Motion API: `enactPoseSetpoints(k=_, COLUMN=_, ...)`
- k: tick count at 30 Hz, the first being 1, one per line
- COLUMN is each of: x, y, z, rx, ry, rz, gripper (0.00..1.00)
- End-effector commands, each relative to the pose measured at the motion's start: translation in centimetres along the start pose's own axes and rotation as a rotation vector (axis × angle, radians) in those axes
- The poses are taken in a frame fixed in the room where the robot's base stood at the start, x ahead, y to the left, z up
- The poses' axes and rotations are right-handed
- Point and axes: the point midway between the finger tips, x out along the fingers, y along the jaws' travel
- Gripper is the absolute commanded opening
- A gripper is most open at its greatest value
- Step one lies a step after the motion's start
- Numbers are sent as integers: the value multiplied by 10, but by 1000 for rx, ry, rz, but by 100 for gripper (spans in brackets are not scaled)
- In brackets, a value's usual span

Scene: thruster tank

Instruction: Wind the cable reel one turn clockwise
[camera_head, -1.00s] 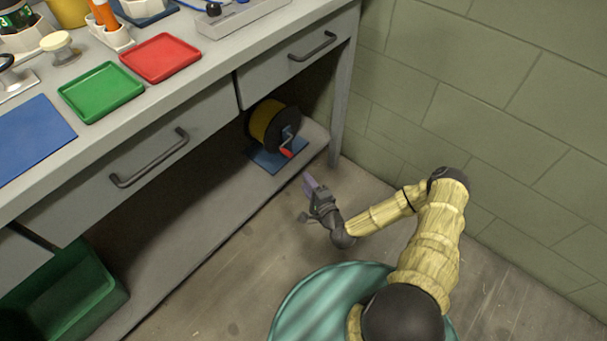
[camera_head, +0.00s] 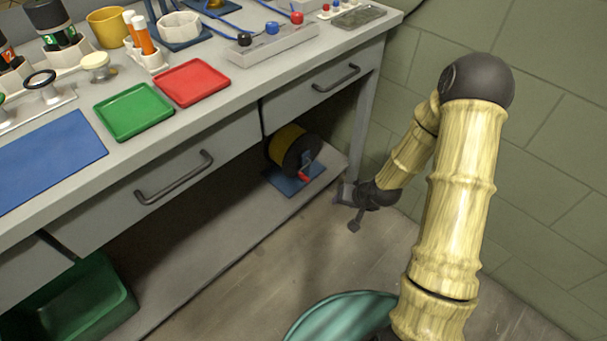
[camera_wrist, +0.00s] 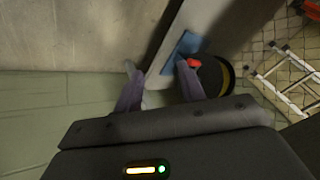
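The cable reel (camera_head: 283,143) has a yellow drum and dark flanges and sits on a blue base (camera_head: 287,186) on the low shelf under the bench. Its red crank handle (camera_head: 304,178) is at the lower part of the near flange. In the wrist view the reel (camera_wrist: 222,76) is at right, with the red handle (camera_wrist: 194,63) by the tip of the right finger; contact cannot be told. My gripper (camera_head: 344,191) is right of the reel near the shelf's end. In the wrist view my gripper (camera_wrist: 157,75) has its purple fingers wide apart, with nothing between them.
The shelf (camera_head: 225,235) has bare room left of the reel. A bench drawer (camera_head: 325,85) overhangs it, and a bench leg (camera_head: 362,115) stands at its right end. A green bin (camera_head: 75,300) is at lower left. A ladder (camera_wrist: 285,82) shows in the wrist view.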

Motion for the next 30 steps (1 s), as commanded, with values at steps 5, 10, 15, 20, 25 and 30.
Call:
enactPoseSetpoints(k=5, x=-58, y=-2, z=-7, rx=-98, ry=-44, rz=137, gripper=40)
enactPoseSetpoints(k=10, x=-115, y=-8, z=-3, rx=-151, ry=-86, rz=239, gripper=40)
enactPoseSetpoints(k=15, x=-171, y=-19, z=10, rx=-175, ry=-127, rz=304, gripper=40)
enactPoseSetpoints(k=20, x=-218, y=-31, z=29, rx=-181, ry=-163, rz=325, gripper=40)
enactPoseSetpoints(k=25, x=-244, y=-38, z=46, rx=-177, ry=-192, rz=319, gripper=40)
enactPoseSetpoints(k=30, x=-248, y=-39, z=51, rx=-176, ry=-201, rz=317, gripper=40)
